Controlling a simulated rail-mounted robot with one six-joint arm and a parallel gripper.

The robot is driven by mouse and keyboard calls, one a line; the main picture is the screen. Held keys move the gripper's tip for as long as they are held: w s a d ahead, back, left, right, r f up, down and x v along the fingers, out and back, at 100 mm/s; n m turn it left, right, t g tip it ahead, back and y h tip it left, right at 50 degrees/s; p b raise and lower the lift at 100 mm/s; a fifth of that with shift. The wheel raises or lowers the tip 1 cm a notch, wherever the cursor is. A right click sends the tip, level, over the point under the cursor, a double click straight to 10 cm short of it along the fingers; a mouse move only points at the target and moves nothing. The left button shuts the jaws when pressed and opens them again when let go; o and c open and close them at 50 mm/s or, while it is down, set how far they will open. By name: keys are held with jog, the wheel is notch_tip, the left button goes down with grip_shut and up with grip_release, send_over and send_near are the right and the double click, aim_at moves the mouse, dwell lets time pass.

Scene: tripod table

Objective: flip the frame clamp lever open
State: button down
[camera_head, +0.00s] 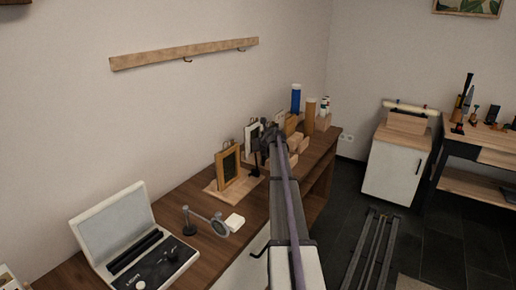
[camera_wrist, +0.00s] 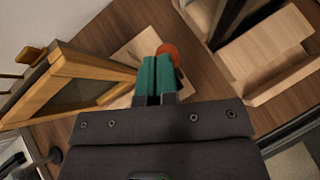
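In the wrist view, the two green fingers of my gripper (camera_wrist: 156,75) lie side by side with only a thin dark gap between them. A round orange-red knob (camera_wrist: 168,50) shows just beyond the fingertips; it may belong to the clamp lever, but the rest is hidden. I cannot tell whether the fingers touch it. A wooden frame (camera_wrist: 62,68) stands tilted to the left of the fingers. In the head view, a wooden frame (camera_head: 228,166) stands on a light board (camera_head: 222,194), with my gripper at the far end of my arm, right of it and partly hidden.
A light wooden tray (camera_wrist: 268,48) lies right of the fingers in the wrist view. Bottles (camera_head: 295,98) and wooden blocks stand farther back.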

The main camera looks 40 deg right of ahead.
jog(key=s+a+r+p, duration=0.1)
jog(key=s+r+p, duration=0.4)
jog(key=r+p, duration=0.3)
jog(key=shift+s+a, duration=0.35)
